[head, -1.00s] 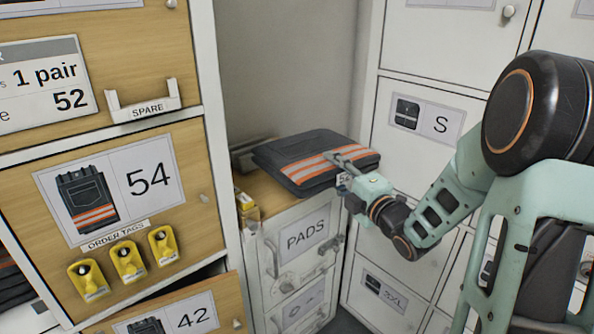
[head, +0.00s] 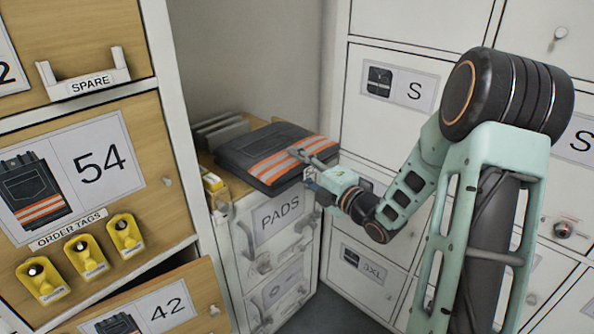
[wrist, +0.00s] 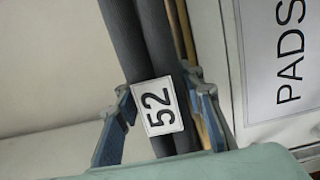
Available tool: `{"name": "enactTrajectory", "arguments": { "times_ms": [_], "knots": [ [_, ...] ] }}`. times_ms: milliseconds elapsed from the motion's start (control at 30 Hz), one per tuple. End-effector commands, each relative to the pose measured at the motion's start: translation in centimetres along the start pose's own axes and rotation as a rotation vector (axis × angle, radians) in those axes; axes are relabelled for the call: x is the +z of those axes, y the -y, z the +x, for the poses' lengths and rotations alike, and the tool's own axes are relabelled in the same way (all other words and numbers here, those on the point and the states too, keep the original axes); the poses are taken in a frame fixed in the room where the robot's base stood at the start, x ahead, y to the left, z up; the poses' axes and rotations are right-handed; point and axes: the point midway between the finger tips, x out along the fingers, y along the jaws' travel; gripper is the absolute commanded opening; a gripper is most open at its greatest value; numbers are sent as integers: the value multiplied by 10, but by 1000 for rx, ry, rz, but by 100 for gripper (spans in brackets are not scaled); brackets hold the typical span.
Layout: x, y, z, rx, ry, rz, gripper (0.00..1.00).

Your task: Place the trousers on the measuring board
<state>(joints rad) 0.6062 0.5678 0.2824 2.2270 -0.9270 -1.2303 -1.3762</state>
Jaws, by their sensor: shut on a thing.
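The trousers (head: 262,150) are a dark grey folded bundle with orange and pale stripes, over the wooden top of the PADS cabinet. My gripper (head: 308,160) is shut on their right edge. In the wrist view the folded edge of the trousers (wrist: 150,50) runs between my gripper's fingers (wrist: 166,103), with a white 52 tag (wrist: 159,106) on it. A wooden surface (head: 212,172) shows at the left of the trousers; most of it is hidden under them. I cannot tell whether the trousers touch it, or clearly make out the measuring board.
Grey upright pieces (head: 222,130) stand behind the trousers. A small yellow item (head: 212,182) is at the left edge of the top. The drawer marked 42 (head: 155,305) stands partly open at lower left. White lockers (head: 400,85) rise close on the right.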

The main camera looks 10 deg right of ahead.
Motion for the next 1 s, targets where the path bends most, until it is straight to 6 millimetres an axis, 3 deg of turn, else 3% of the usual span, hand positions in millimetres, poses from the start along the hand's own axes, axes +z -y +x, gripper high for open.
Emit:
{"name": "enactTrajectory", "arguments": {
  "times_ms": [100,433,467,600,1000],
  "knots": [
    [0,11,1,6,0,-2,0],
    [0,12,1,6,-1,-3,0],
    [0,14,0,0,0,-1,38],
    [0,13,0,0,0,-1,53],
    [1,12,-4,-1,2,-1,53]
  ]
}}
